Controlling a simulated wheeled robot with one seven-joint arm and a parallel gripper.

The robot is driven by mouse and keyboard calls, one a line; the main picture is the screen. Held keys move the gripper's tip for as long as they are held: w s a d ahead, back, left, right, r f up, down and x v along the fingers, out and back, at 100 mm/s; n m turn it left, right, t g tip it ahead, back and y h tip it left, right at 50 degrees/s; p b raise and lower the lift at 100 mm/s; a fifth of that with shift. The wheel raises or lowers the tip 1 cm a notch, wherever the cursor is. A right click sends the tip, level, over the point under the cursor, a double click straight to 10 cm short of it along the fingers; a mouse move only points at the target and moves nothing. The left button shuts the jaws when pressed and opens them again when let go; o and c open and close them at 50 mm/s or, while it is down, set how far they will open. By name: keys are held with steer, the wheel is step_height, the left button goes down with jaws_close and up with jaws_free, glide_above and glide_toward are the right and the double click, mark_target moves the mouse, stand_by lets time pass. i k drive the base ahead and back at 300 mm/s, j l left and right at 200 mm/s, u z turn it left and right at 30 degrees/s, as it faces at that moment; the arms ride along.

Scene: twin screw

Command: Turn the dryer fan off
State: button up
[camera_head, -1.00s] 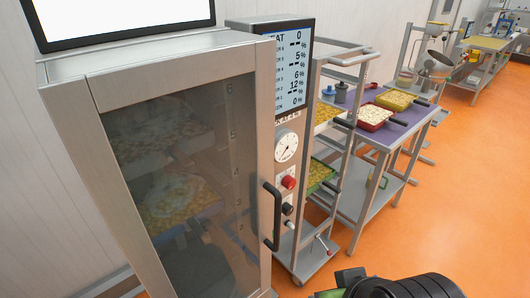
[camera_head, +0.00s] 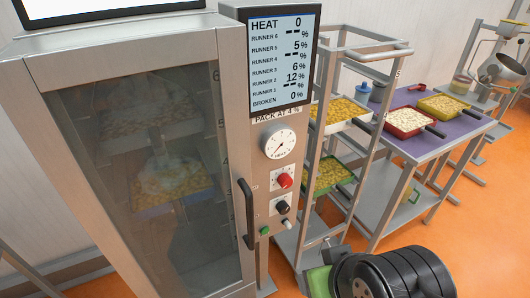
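The dryer (camera_head: 225,150) is a tall steel cabinet with a dark glass door (camera_head: 150,190); trays of yellow pieces show dimly behind it. A control column on its right carries a screen (camera_head: 284,62) reading HEAT 0, a round white dial (camera_head: 278,144), a red knob (camera_head: 285,180), a black knob (camera_head: 282,207), a pale switch (camera_head: 286,224) and a green button (camera_head: 265,231). Labels beside the controls are too small to read, so I cannot tell which is the fan's.
The black door handle (camera_head: 247,213) stands out left of the controls. A steel rack (camera_head: 327,95) with trays of yellow pieces stands close on the right. Beyond it is a purple-topped table (camera_head: 455,125) with a red tray (camera_head: 409,122). Orange floor is open at the right.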

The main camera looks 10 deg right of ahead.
mark_target(283, 207)
steer(key=i+j+u, duration=0.2)
steer(key=u, duration=0.25)
steer(key=i+j+u, duration=0.25)
steer(key=u, duration=0.2)
